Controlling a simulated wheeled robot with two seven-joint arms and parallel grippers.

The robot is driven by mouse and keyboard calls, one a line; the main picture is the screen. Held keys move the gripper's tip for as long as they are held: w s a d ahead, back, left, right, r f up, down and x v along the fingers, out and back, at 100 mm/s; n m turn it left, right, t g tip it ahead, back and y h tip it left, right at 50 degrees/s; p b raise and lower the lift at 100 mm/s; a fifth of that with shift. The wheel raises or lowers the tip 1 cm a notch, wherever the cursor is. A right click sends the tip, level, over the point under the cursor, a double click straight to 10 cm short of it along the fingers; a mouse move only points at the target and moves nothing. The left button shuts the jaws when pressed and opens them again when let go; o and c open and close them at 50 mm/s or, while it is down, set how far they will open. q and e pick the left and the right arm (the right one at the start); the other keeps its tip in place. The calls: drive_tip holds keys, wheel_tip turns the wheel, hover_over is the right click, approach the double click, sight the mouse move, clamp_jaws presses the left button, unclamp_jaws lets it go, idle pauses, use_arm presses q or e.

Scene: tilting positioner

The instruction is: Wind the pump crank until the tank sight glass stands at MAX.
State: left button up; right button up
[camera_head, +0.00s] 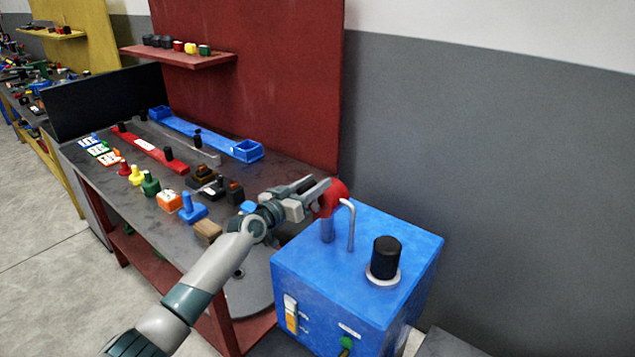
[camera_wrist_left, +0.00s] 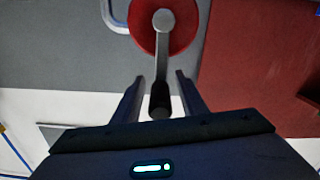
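The blue tank (camera_head: 340,262) stands at the front right, with a red pump head (camera_head: 331,197) on a post at its back left. Its sight glass (camera_head: 291,313) is on the front face, amber below and pale above; its marks are too small to read. In the left wrist view the crank has a red disc (camera_wrist_left: 163,28), a grey arm (camera_wrist_left: 161,55) and a dark handle (camera_wrist_left: 159,98). My left gripper (camera_head: 318,190) is at the pump head. In the wrist view its open fingers (camera_wrist_left: 160,78) stand either side of the handle, with gaps visible. My right gripper is not in view.
A bent grey pipe (camera_head: 350,222) and a black cap (camera_head: 385,258) rise from the tank top. A green part (camera_head: 347,343) is low on its front. The dark workbench (camera_head: 115,185) at left holds several coloured parts. A red panel (camera_head: 255,75) stands behind it.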

use_arm(q)
drive_tip(key=shift+w+d, duration=0.45)
drive_tip(key=shift+w, duration=0.15)
clamp_jaws()
drive_tip(key=shift+d, duration=0.1)
drive_tip(key=shift+s+d+f+m+b, duration=0.3)
drive_tip(key=shift+s+d+m+b, duration=0.25)
drive_tip(key=shift+m, duration=0.6)
drive_tip(key=shift+s+d+f+m+b, duration=0.35)
drive_tip(key=shift+d+m+b, duration=0.4)
drive_tip(key=shift+m, duration=0.45)
drive_tip(key=shift+s+d+f+m+b, duration=0.2)
drive_tip(key=shift+s+d+m+b, duration=0.4)
drive_tip(key=shift+m, duration=0.55)
